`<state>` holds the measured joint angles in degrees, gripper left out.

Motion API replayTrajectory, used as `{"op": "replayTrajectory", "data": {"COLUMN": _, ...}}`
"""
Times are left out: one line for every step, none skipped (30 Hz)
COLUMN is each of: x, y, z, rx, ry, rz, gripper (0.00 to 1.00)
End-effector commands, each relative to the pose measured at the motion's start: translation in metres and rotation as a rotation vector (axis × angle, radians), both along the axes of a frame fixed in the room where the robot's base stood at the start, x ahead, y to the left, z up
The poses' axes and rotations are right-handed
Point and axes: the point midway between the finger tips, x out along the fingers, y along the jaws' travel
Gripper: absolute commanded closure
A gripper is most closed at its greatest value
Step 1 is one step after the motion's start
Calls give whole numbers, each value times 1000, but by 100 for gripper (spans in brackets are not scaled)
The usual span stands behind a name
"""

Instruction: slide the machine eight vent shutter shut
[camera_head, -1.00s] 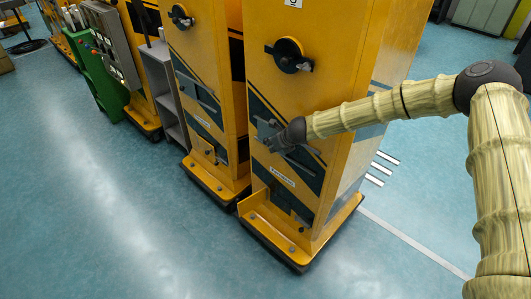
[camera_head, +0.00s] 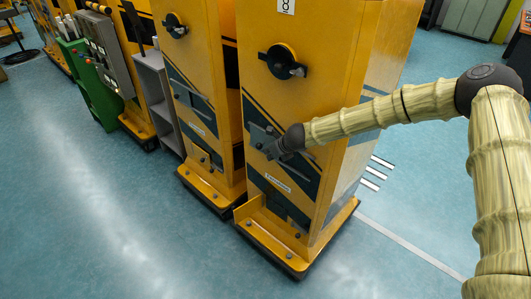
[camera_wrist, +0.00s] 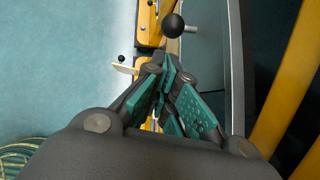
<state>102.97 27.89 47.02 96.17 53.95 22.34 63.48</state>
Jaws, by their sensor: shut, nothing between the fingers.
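The machine with a figure-eight label (camera_head: 287,5) is the nearer yellow cabinet (camera_head: 325,90) in the head view. A grey vent shutter plate (camera_head: 257,135) sits on its front, partly hidden by my gripper. My gripper (camera_head: 268,152) is at this plate, shut and empty; I cannot tell whether it touches it. In the wrist view the closed green-padded fingers (camera_wrist: 167,75) point at the machine front. A black ball knob (camera_wrist: 173,26) is just beyond the fingertips, near a grey bar (camera_wrist: 173,46).
A black rotary handle (camera_head: 284,62) is above the shutter and a white label strip (camera_head: 278,183) below it. A second yellow machine (camera_head: 190,60) stands close on the left. The blue floor (camera_head: 110,220) in front is clear.

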Motion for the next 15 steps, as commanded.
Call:
{"op": "replayTrajectory", "data": {"x": -5, "y": -4, "z": 3, "rx": 1, "ry": 0, "rz": 1, "gripper": 100}}
{"op": "replayTrajectory", "data": {"x": -6, "y": -6, "z": 7, "rx": 2, "ry": -2, "rz": 0, "gripper": 100}}
{"op": "replayTrajectory", "data": {"x": -10, "y": -7, "z": 12, "rx": 2, "ry": -2, "rz": 1, "gripper": 100}}
{"op": "replayTrajectory", "data": {"x": -12, "y": -7, "z": 16, "rx": 3, "ry": -2, "rz": 3, "gripper": 100}}
{"op": "replayTrajectory", "data": {"x": -14, "y": -6, "z": 19, "rx": 2, "ry": -1, "rz": 6, "gripper": 100}}
{"op": "replayTrajectory", "data": {"x": -17, "y": -6, "z": 23, "rx": 2, "ry": -1, "rz": 10, "gripper": 100}}
{"op": "replayTrajectory", "data": {"x": -19, "y": -5, "z": 27, "rx": 2, "ry": -1, "rz": 12, "gripper": 100}}
{"op": "replayTrajectory", "data": {"x": -21, "y": -6, "z": 30, "rx": 1, "ry": -2, "rz": 13, "gripper": 100}}
{"op": "replayTrajectory", "data": {"x": -24, "y": -7, "z": 34, "rx": 1, "ry": -2, "rz": 14, "gripper": 100}}
{"op": "replayTrajectory", "data": {"x": -27, "y": -9, "z": 38, "rx": 0, "ry": -1, "rz": 15, "gripper": 100}}
{"op": "replayTrajectory", "data": {"x": -29, "y": -10, "z": 41, "rx": 1, "ry": -1, "rz": 14, "gripper": 100}}
{"op": "replayTrajectory", "data": {"x": -32, "y": -13, "z": 45, "rx": 1, "ry": -1, "rz": 14, "gripper": 100}}
{"op": "replayTrajectory", "data": {"x": -34, "y": -14, "z": 48, "rx": 1, "ry": -1, "rz": 14, "gripper": 100}}
{"op": "replayTrajectory", "data": {"x": -36, "y": -16, "z": 52, "rx": 0, "ry": -1, "rz": 14, "gripper": 100}}
{"op": "replayTrajectory", "data": {"x": -38, "y": -18, "z": 55, "rx": 0, "ry": -1, "rz": 14, "gripper": 100}}
